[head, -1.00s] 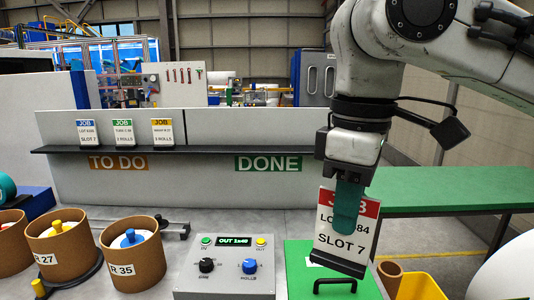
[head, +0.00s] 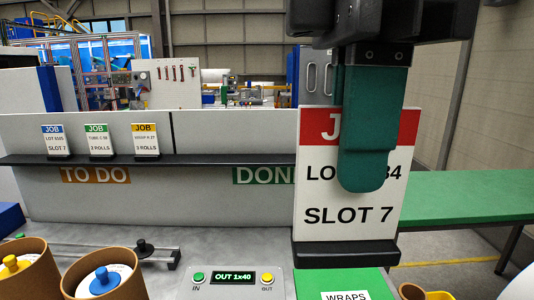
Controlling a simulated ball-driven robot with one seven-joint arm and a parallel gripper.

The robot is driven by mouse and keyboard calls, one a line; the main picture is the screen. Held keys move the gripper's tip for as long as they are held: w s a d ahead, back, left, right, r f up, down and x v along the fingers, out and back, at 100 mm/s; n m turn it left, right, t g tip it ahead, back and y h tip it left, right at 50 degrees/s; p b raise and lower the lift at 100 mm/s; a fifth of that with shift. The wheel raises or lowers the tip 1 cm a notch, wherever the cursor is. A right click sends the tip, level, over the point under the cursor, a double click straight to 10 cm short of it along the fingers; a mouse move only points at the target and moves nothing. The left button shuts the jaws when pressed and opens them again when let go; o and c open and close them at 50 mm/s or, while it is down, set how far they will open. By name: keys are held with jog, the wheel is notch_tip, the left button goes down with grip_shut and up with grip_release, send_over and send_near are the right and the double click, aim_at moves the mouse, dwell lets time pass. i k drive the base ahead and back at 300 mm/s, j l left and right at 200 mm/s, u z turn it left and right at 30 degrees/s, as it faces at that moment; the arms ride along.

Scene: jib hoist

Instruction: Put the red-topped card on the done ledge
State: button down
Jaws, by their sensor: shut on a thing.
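The red-topped card (head: 348,216) is a white card with a red band, "SLOT 7" and a black foot. It is upright in the right half of the view, close to the camera. My gripper (head: 372,150) is shut on it from above; its teal finger covers part of the lettering. The dark ledge (head: 220,159) runs along the grey panel, with an orange TO DO label (head: 95,176) and a green DONE label (head: 262,176) below it. The card hides the end of the DONE label and the ledge's right end.
A blue-topped card (head: 54,141), a green-topped card (head: 98,140) and a yellow-topped card (head: 144,141) stand on the ledge above TO DO. The ledge above DONE looks bare where visible. A control box (head: 233,284), brown tubs (head: 108,278) and a green WRAPS lid (head: 318,280) are below.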

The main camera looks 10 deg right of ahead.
aim_at(281, 159)
jog(key=i, duration=1.45)
